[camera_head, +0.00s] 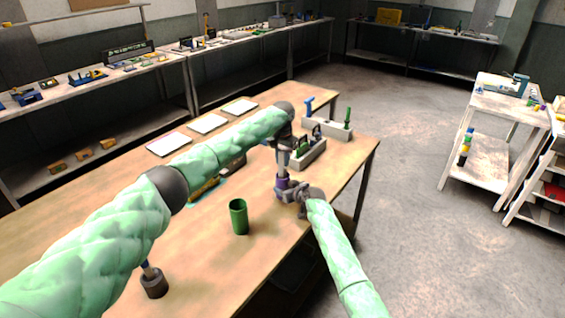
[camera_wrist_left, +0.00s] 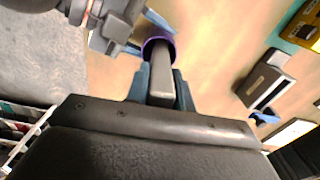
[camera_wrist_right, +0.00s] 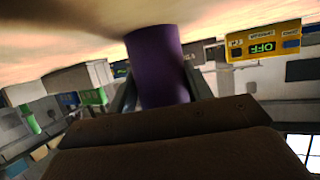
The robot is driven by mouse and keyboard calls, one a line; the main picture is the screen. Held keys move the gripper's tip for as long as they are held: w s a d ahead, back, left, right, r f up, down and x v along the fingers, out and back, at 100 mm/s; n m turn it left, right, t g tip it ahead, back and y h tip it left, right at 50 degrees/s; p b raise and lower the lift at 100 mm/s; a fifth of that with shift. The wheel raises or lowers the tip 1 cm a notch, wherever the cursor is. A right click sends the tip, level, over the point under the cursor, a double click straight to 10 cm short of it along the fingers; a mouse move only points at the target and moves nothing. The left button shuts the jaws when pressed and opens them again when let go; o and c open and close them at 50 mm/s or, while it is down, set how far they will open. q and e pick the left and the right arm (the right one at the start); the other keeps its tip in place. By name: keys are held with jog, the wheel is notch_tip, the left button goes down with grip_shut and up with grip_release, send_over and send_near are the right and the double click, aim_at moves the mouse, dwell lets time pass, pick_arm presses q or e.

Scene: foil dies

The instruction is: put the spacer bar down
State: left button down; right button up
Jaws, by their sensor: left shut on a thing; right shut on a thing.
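The grey bar, which I take as the spacer bar (camera_wrist_left: 160,86), is between the fingers of my left gripper (camera_wrist_left: 160,90). Its far end overlaps the mouth of a purple cup (camera_wrist_left: 158,42); how deep it sits inside, I cannot tell. In the head view my left gripper (camera_head: 284,160) points down above the purple cup (camera_head: 282,183). My right gripper (camera_head: 292,192) is shut on the cup from the side. The cup's purple wall (camera_wrist_right: 160,65) fills the space between the right fingers in the right wrist view.
A green cup (camera_head: 238,218) stands on the wooden table (camera_head: 205,255). A dark round base (camera_head: 153,283) is near the front. Grey blocks (camera_head: 311,156) with upright tools stand behind the grippers. A yellow device (camera_wrist_right: 263,43) shows "OFF". White sheets (camera_head: 207,124) lie farther back.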

pick_arm(q)
jog(key=shift+f, duration=0.65)
jog(key=c, duration=1.2)
grip_release()
jog(key=shift+f, duration=0.1)
notch_tip(320, 180, up, 12)
jog(key=shift+r, duration=0.1)
